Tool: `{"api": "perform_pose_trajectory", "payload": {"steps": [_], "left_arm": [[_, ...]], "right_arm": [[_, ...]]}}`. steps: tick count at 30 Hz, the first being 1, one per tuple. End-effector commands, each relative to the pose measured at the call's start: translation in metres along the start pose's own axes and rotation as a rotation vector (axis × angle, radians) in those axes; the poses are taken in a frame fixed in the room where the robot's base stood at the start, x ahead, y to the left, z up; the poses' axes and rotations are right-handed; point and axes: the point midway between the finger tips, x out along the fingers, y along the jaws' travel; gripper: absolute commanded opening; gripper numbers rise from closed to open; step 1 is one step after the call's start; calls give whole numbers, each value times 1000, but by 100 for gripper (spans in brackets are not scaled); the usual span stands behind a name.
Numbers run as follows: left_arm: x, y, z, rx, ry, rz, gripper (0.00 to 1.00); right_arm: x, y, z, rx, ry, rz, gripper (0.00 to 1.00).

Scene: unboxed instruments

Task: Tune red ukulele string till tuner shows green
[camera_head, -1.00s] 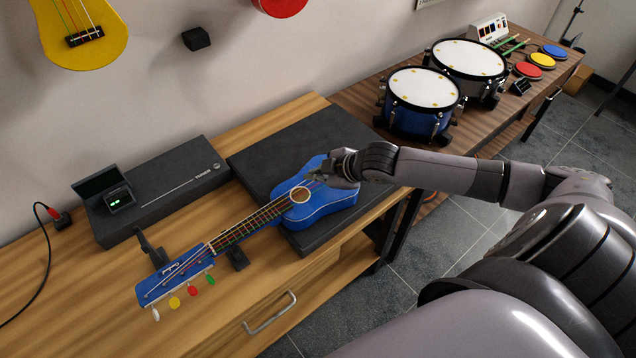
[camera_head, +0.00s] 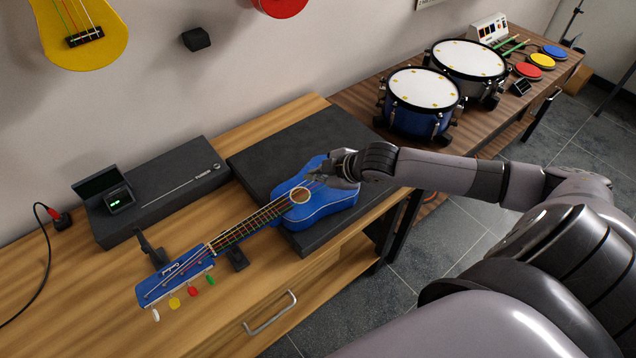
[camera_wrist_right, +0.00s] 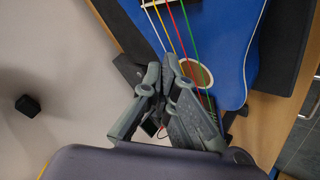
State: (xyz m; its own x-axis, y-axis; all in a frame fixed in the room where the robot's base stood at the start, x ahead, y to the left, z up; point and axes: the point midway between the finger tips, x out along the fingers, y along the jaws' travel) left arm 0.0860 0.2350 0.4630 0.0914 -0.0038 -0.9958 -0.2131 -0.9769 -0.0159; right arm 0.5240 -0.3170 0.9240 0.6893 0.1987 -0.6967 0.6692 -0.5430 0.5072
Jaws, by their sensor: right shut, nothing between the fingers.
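A blue ukulele (camera_head: 318,205) lies with its body on a black mat and its headstock toward the lower left. Its tuning pegs are white, yellow, red (camera_head: 192,291) and green. In the right wrist view its coloured strings, the red string (camera_wrist_right: 184,40) among them, run past the sound hole. My right gripper (camera_head: 318,173) is over the ukulele body near the sound hole; in the wrist view its fingertips (camera_wrist_right: 165,75) are together beside the strings, and contact cannot be told. The tuner (camera_head: 118,197) shows small green lights on its screen. My left gripper is not in view.
The black mat (camera_head: 255,160) lies on the wooden table. A black tuner box (camera_head: 170,192) stands at the back, and a small dark support (camera_head: 150,246) is by the headstock. Drums (camera_head: 423,90) stand on the table to the right. The front left tabletop is clear.

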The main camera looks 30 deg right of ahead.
Motion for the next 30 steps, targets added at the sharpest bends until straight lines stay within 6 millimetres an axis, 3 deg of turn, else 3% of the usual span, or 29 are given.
{"api": "perform_pose_trajectory", "payload": {"steps": [30], "left_arm": [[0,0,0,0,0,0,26]], "right_arm": [[8,-6,6,0,0,0,0]]}}
